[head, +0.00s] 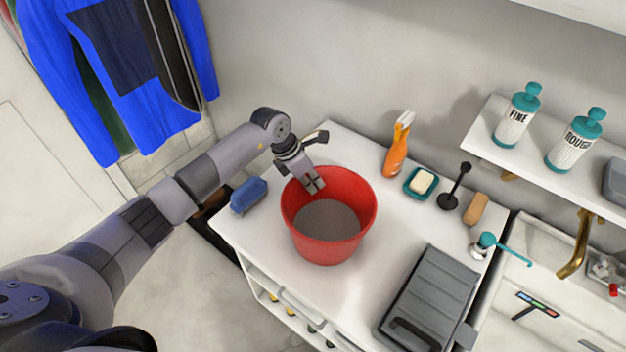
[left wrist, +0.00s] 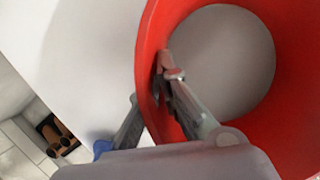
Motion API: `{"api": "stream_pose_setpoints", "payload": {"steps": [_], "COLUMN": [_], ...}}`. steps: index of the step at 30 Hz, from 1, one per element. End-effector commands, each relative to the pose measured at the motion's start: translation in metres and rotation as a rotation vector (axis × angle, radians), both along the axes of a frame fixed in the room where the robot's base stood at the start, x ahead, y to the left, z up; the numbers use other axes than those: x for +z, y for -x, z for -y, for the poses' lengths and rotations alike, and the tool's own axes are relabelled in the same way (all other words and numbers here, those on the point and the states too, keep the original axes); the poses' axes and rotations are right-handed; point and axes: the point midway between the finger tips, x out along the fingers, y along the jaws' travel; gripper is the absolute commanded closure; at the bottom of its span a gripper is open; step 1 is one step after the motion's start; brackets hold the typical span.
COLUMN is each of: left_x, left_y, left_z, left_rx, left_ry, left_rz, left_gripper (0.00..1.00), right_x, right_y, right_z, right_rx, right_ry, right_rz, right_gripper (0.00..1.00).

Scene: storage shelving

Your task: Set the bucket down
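The red bucket (head: 332,250) is upright over the white cabinet top, its open mouth facing up and its grey inner floor showing. Whether its base touches the top is hard to tell. My left gripper (head: 314,185) is at the bucket's far left rim. In the left wrist view, one finger is inside the red bucket (left wrist: 290,110) against its wall. The other finger is outside and partly hidden behind the rim, so the gripper appears shut on the rim. My right gripper is in neither view.
On the white cabinet top (head: 272,250) are a blue brush or sponge (head: 249,194), an orange spray bottle (head: 396,150), a soap dish (head: 413,190) and a grey case (head: 432,300). A wall shelf (head: 485,140) with two bottles is at the right.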

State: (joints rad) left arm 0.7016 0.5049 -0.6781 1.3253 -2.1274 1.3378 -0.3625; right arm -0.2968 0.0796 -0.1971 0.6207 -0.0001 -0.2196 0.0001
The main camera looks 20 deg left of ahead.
Motion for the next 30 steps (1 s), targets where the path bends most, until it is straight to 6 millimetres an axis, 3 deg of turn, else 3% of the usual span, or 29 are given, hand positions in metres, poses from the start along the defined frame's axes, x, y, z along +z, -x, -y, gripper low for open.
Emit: {"api": "stream_pose_setpoints", "payload": {"steps": [5,15,25,30], "left_x": [0.000,0.000,0.002,0.019], "left_y": [0.000,0.000,0.000,0.003], "left_z": [0.000,0.000,0.000,-0.008], "left_rx": [0.000,0.000,-0.001,0.000], "left_ry": [0.001,0.000,0.001,-0.002], "left_rz": [0.001,0.000,0.001,0.005], "left_gripper": [1.00,0.76,0.75,0.75], "right_x": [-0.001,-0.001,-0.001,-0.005], "right_y": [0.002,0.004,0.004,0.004], "right_z": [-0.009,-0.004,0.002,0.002], "right_rx": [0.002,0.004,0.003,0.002], "right_ry": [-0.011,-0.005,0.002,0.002], "right_rz": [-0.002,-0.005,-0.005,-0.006], "right_gripper": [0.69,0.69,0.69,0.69]}}
